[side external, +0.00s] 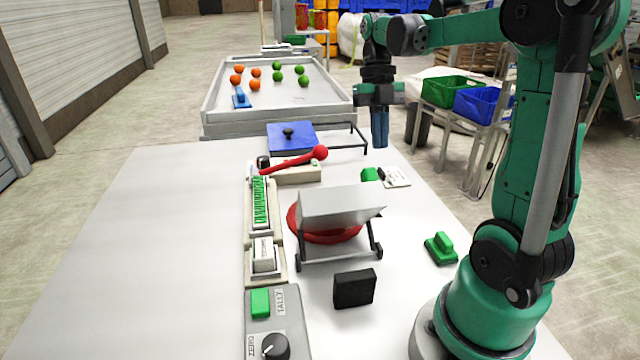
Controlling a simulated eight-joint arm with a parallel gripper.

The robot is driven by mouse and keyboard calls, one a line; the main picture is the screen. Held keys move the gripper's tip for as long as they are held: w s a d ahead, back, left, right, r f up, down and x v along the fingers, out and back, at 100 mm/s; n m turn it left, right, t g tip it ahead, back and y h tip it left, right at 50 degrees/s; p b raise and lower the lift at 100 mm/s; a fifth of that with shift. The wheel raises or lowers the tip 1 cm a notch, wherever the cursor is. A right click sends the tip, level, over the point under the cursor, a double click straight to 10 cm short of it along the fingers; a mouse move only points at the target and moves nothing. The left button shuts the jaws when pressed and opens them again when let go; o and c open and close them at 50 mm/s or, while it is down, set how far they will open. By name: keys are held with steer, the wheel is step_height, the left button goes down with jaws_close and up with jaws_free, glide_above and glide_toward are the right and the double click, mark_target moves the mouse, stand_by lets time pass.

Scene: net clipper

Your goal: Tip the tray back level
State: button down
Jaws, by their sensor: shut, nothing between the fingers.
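A grey metal tray (340,204) sits tilted in a black frame (340,258) near the middle of the white table. Its face slopes and one side stands higher. A red round piece (312,228) shows under and beside it; the tray hides part of it. My gripper (380,143) points down beyond the tray, above the far right part of the table. Its blue fingers are shut and empty, apart from the tray.
A red-knobbed lever (320,153) and a blue plate with a black knob (290,137) are on the far side. A black block (354,288) is in front of the tray; a green handled piece (441,248) is to its right. A control strip (262,255) runs along its left. The table's left is clear.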

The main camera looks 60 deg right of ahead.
steer(key=shift+w+d+r, duration=0.15)
steer(key=shift+r, duration=0.5)
